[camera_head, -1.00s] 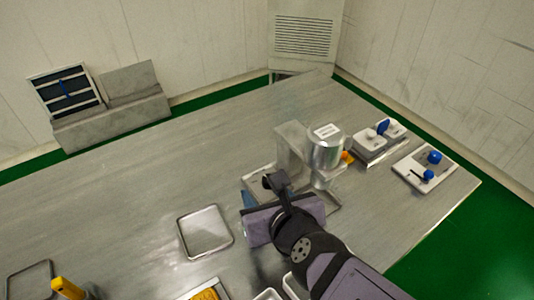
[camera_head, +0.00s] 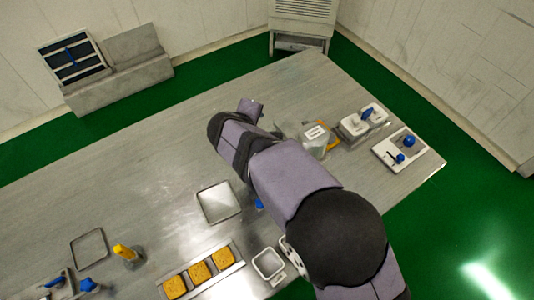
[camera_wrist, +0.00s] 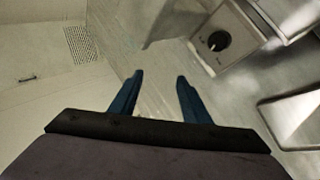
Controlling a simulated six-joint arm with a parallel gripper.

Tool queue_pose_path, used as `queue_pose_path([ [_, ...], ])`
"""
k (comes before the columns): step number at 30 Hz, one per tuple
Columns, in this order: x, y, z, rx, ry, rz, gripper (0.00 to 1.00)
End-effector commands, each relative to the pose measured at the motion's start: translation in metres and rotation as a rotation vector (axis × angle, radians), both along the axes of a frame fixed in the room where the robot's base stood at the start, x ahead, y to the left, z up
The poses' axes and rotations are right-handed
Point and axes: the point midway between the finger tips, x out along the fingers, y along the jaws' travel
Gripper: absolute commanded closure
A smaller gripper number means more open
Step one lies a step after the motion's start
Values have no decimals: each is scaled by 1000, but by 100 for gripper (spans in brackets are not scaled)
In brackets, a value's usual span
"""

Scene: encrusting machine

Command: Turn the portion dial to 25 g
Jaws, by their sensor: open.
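The portion dial (camera_wrist: 218,41) is a round black knob with a small pale pointer mark, on a grey face of the encrusting machine (camera_wrist: 228,62) in the wrist view. The markings around it are too small to read. My gripper (camera_wrist: 159,80) is open and empty, its two blue fingers apart. It is left of and below the dial in that view, not touching it. In the head view my arm covers much of the machine (camera_head: 317,135), and the dial and fingertips cannot be made out there.
Right of the machine are a unit with white tops and a blue knob (camera_head: 367,113) and a white panel (camera_head: 385,154) with blue knobs. An empty tray (camera_head: 219,203) and a rack of yellow pieces (camera_head: 236,250) lie nearer. The table's far left part is clear.

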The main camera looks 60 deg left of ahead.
Motion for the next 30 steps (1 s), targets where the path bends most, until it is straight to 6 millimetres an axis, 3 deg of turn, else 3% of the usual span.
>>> queue_pose_path([
  [3, -3, -8, 8, 119, 199, -329, 57],
  [9, -17, -32, 3, 247, 465, -846, 57],
  [15, -29, -64, -9, 345, 589, -1301, 57],
  [21, -27, -75, -9, 462, 617, -1548, 57],
  [30, -26, -75, -10, 521, 643, -1631, 57],
])
